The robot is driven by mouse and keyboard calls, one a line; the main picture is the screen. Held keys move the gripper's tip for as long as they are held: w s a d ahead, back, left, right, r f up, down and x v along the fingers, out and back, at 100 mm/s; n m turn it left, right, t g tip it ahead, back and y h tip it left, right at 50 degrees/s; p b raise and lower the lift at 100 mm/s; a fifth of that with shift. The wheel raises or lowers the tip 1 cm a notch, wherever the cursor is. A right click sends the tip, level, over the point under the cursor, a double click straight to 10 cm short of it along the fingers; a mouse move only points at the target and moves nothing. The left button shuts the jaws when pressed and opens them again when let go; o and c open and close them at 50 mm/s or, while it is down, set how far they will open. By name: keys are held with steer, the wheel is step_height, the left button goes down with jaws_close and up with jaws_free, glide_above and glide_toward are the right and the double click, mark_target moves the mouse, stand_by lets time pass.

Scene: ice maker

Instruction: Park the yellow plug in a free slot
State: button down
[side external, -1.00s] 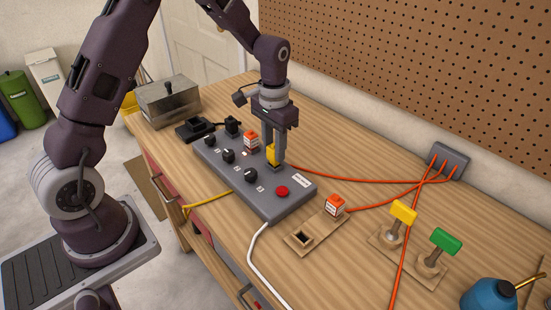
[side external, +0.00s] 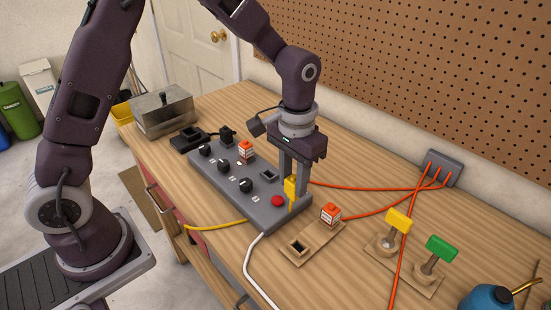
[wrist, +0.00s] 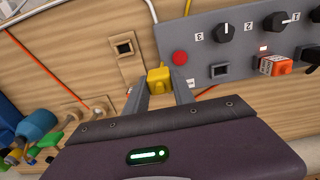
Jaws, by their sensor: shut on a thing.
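My gripper (side external: 290,185) is shut on the yellow plug (side external: 291,188), which also shows between the fingers in the wrist view (wrist: 158,78). In the side view it overlaps the right end of the grey control panel (side external: 250,187), near the red button (side external: 278,201). The panel has an empty square socket (side external: 268,175), also clear in the wrist view (wrist: 219,71). A wooden parking block (side external: 318,243) lies right of the panel. Its near slot (side external: 297,247) is empty and shows in the wrist view (wrist: 124,48). An orange-red plug (side external: 330,213) stands at its far end.
Another orange-red plug (side external: 246,150) sits in the panel, near black knobs. Yellow (side external: 398,221) and green (side external: 441,248) handled pieces stand on wooden bases at right. Orange cables run to a grey wall box (side external: 440,168). A white cable (side external: 252,270) crosses the front table.

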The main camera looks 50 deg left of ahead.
steer(key=s+d+r, duration=0.1)
steer(key=s+d, duration=0.3)
steer(key=d, duration=0.3)
steer(key=shift+s+a+f, duration=0.1)
steer(key=shift+s+f, duration=0.05)
steer(key=shift+f, duration=1.45)
steer(key=shift+s+f, duration=0.15)
steer(key=shift+f, duration=1.45)
steer(key=shift+f, duration=0.85)
steer(key=c, duration=1)
jaws_free()
step_height(320, 180, up, 7)
